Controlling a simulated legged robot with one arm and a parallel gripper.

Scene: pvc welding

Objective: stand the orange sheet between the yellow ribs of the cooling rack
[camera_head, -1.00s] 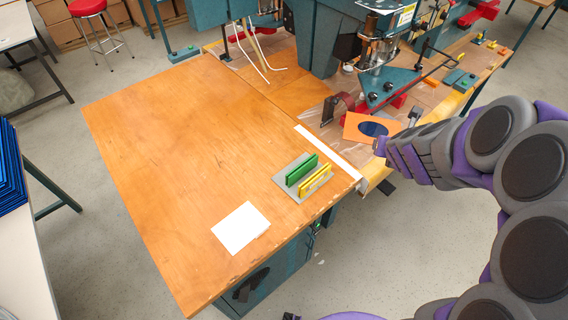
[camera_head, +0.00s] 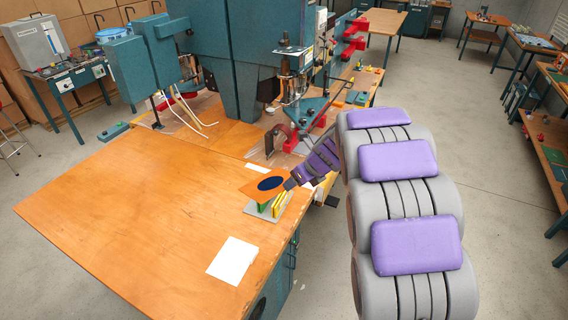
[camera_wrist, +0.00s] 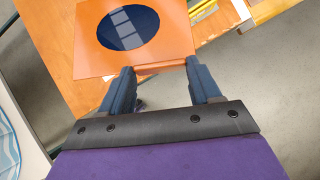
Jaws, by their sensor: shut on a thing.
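The orange sheet (camera_head: 262,187) has a dark blue oval on its face. My gripper (camera_head: 290,183) is shut on the sheet's near edge. The wrist view shows the sheet (camera_wrist: 135,35) stretching out beyond my gripper (camera_wrist: 158,73), with its edge between the two fingers. The cooling rack (camera_head: 285,208) is a grey plate with green and yellow ribs, near the wooden table's right edge. In the head view the sheet lies over the rack and hides part of it, roughly flat or tilted. Whether it touches the ribs I cannot tell. Yellow ribs (camera_head: 278,203) show beside the sheet.
A white sheet (camera_head: 232,260) lies on the wooden table (camera_head: 130,200) near its front edge. The teal welding machine (camera_head: 240,60) stands behind the table, with a red-and-black clamp part (camera_head: 283,137). The table's left and middle are clear.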

